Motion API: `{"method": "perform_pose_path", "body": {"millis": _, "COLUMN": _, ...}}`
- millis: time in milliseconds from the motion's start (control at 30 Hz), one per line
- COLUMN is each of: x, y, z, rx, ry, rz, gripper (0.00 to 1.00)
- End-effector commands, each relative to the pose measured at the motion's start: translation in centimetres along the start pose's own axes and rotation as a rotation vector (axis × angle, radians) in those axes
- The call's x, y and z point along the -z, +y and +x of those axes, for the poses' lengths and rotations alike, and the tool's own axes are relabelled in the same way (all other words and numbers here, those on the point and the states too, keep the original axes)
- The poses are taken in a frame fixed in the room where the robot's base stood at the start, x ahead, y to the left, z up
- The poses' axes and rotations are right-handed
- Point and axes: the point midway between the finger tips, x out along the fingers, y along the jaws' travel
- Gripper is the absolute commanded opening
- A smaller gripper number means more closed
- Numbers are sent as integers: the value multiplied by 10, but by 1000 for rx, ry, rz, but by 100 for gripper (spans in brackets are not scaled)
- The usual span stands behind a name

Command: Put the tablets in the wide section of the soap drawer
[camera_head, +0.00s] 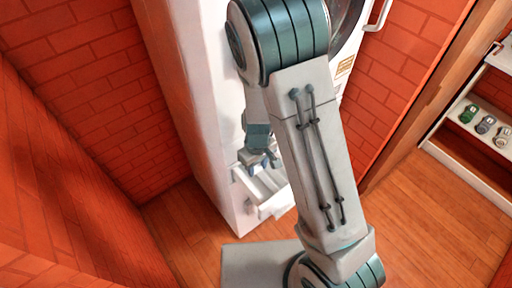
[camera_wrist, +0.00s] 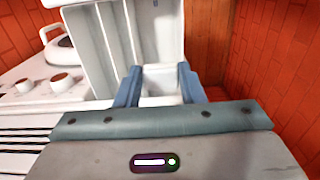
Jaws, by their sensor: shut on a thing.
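The white soap drawer (camera_head: 272,207) is pulled out low on the front of a tall white machine (camera_head: 190,90). In the wrist view, the drawer (camera_wrist: 92,50) shows long sections split by thin walls, just beyond my fingers. My gripper (camera_head: 262,163) is over the drawer in the head view. In the wrist view, my gripper's blue fingers (camera_wrist: 160,88) are shut on a small white block (camera_wrist: 161,82). I cannot tell for sure whether the block is a tablet. No other tablets can be made out, and my arm hides part of the drawer and machine.
Two knobs (camera_wrist: 61,82) are on the white panel left of the drawer in the wrist view. A brick wall (camera_head: 80,60) stands close on the left. A white shelf (camera_head: 480,140) at the right holds small items. Wooden floor (camera_head: 425,205) is clear between.

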Motion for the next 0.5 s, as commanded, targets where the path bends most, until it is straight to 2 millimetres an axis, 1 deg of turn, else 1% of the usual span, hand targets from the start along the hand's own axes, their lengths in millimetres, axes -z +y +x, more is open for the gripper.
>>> {"method": "perform_pose_path", "body": {"millis": 167, "x": -1, "y": -2, "z": 11, "rx": -1, "ry": -1, "rz": -10, "gripper": 14}}
{"method": "perform_pose_path", "body": {"millis": 500, "x": 0, "y": -1, "z": 51, "rx": -2, "ry": 0, "rz": -6, "gripper": 14}}
